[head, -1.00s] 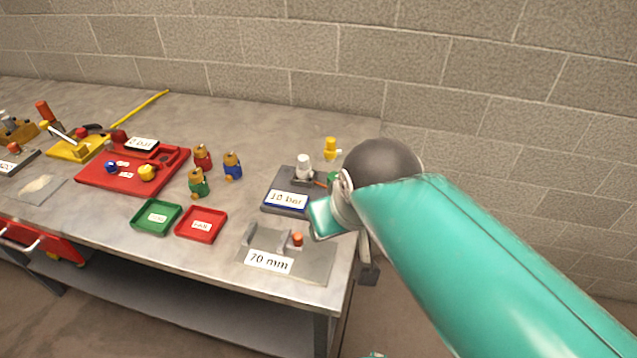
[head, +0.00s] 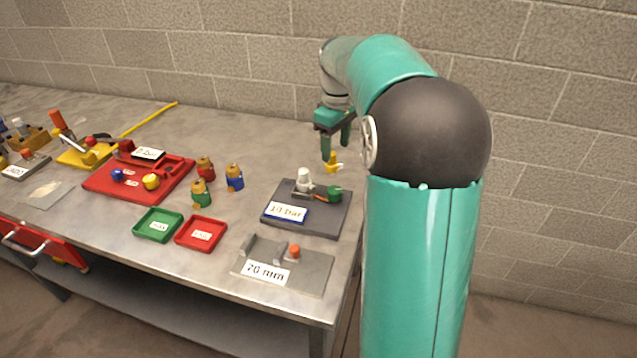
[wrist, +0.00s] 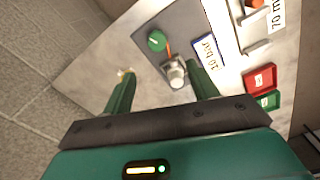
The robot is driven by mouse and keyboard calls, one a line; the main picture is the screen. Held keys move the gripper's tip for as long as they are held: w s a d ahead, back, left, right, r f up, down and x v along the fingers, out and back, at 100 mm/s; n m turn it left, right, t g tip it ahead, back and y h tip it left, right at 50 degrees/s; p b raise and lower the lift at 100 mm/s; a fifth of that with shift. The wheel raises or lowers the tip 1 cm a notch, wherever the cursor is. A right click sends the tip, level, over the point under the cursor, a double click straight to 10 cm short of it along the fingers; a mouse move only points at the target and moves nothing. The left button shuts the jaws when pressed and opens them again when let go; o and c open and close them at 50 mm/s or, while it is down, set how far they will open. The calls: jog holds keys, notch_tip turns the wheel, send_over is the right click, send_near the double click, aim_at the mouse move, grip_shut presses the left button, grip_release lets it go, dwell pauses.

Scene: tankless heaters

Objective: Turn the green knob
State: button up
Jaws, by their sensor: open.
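The green knob (head: 334,193) sits on the right side of a dark grey plate (head: 325,222) labelled "10 bar", near the table's right end. A white fitting (head: 304,180) stands to its left, with an orange pointer between them. In the wrist view the green knob (wrist: 157,41) shows at upper middle, beyond my fingertips, with the white fitting (wrist: 175,75) between the fingers. My gripper (head: 335,150) is open and empty, pointing down above the table behind the plate. It is apart from the knob. A yellow valve piece (head: 332,163) is just below my fingers in the head view.
A plate labelled "70 mm" (head: 310,275) lies in front. Green (head: 158,225) and red (head: 201,234) trays, several small coloured figure-like pieces (head: 235,177) and a red board (head: 110,187) are to the left. A block wall (head: 250,60) stands behind.

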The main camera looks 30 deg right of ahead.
aim_at(335, 190)
jog(key=f, duration=1.4)
jog(key=shift+w+d+f, duration=0.15)
jog(key=shift+w+d, duration=0.05)
jog(key=shift+d, duration=0.15)
jog(key=c, duration=1)
